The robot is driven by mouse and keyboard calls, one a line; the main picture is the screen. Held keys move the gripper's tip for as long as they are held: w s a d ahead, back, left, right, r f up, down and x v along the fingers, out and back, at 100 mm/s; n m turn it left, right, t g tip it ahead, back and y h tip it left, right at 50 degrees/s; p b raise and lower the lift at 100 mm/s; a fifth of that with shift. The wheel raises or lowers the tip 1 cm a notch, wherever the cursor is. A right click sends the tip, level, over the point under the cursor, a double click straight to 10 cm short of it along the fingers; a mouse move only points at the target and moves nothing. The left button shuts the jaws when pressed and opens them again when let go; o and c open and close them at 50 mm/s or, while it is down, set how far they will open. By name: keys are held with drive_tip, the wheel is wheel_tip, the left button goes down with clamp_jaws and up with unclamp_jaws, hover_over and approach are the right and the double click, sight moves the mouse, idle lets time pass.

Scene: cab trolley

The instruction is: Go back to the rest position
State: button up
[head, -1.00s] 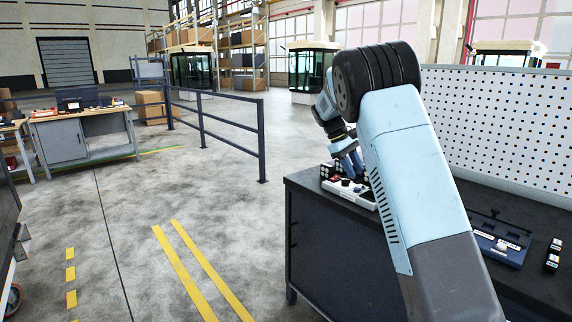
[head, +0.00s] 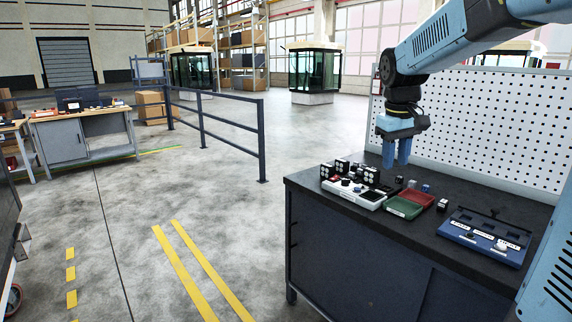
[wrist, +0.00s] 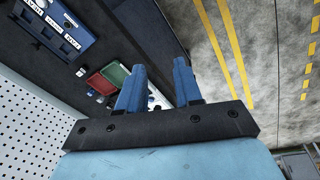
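My gripper (head: 395,160) hangs in the air above the back of the dark workbench (head: 330,212), in front of the white pegboard, with its blue fingers pointing down. In the wrist view my gripper (wrist: 158,68) shows its two fingers apart with nothing between them. It touches nothing on the bench.
On the bench stand a white tray (head: 345,192) with black switch blocks, a green bin (head: 404,208), a red bin (head: 418,197) and a blue labelled panel (head: 480,241). The pegboard (head: 490,120) rises behind. A dark railing (head: 230,146) crosses the open floor at left.

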drive_tip(key=s+a+f+m+t, duration=0.1)
drive_tip(key=s+f+t, duration=0.1)
drive_tip(key=s, duration=0.9)
drive_tip(key=s+a+f+m+t+y, duration=0.1)
drive_tip(key=s+m+t, duration=0.1)
drive_tip(key=s, duration=0.9)
drive_tip(key=shift+s+a+f, duration=0.2)
drive_tip(key=shift+a+f, duration=0.15)
drive_tip(key=shift+f, duration=0.05)
